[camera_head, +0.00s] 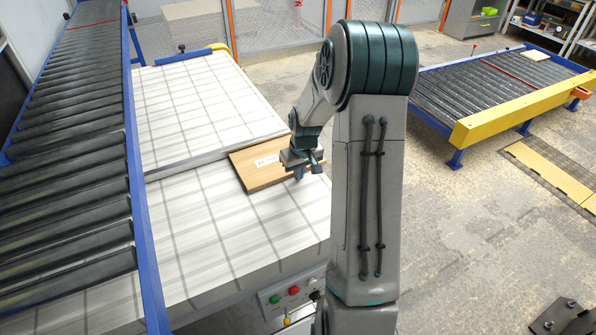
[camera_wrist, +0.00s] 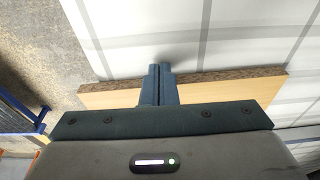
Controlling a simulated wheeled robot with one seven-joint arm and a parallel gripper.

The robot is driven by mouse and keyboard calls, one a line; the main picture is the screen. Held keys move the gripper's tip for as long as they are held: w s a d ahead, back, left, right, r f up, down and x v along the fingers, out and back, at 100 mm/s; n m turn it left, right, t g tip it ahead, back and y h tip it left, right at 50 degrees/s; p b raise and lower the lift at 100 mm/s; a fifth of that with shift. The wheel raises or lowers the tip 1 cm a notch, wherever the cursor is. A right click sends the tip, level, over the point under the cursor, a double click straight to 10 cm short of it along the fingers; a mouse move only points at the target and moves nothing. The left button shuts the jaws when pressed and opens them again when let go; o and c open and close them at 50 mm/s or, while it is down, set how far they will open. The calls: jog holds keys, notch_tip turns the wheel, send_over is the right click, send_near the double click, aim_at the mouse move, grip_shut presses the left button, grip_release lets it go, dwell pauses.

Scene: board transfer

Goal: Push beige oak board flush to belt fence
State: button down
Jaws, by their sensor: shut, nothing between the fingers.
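The beige oak board (camera_head: 265,163) lies flat near the right edge of the white gridded table, with a small white label on top. It lies at an angle beside the step in the table top. In the wrist view the board (camera_wrist: 235,86) shows its wood face and a dark, rough edge. My gripper (camera_head: 299,175) is shut and empty at the board's right end. In the wrist view its fingertips (camera_wrist: 160,70) overlap the board's rough edge; I cannot tell whether they touch it. I cannot tell for sure which rail is the belt fence.
A roller conveyor (camera_head: 70,150) with a blue side rail (camera_head: 143,190) runs along the table's left. A blue bar (camera_head: 183,57) stands at the far end. The gridded table top (camera_head: 190,225) is clear around the board. Another roller conveyor (camera_head: 490,85) stands at right.

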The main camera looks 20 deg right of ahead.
jog(key=shift+s+r, duration=0.1)
jog(key=shift+s, duration=0.75)
notch_tip(320, 180, up, 7)
jog(key=p, duration=0.4)
jog(key=s+a+r, duration=0.8)
jog(key=s+r, duration=0.2)
jog(key=r, duration=0.2)
jog(key=s+a+r+t, duration=0.1)
jog(key=s+a, duration=0.1)
jog(key=s, duration=0.4)
jog(key=s+a+r, duration=0.2)
jog(key=s+a, duration=0.1)
jog(key=s, duration=0.4)
jog(key=shift+a+r+t+b, duration=0.2)
jog(key=shift+a+t+b, duration=0.15)
jog(key=shift+t+b, duration=0.1)
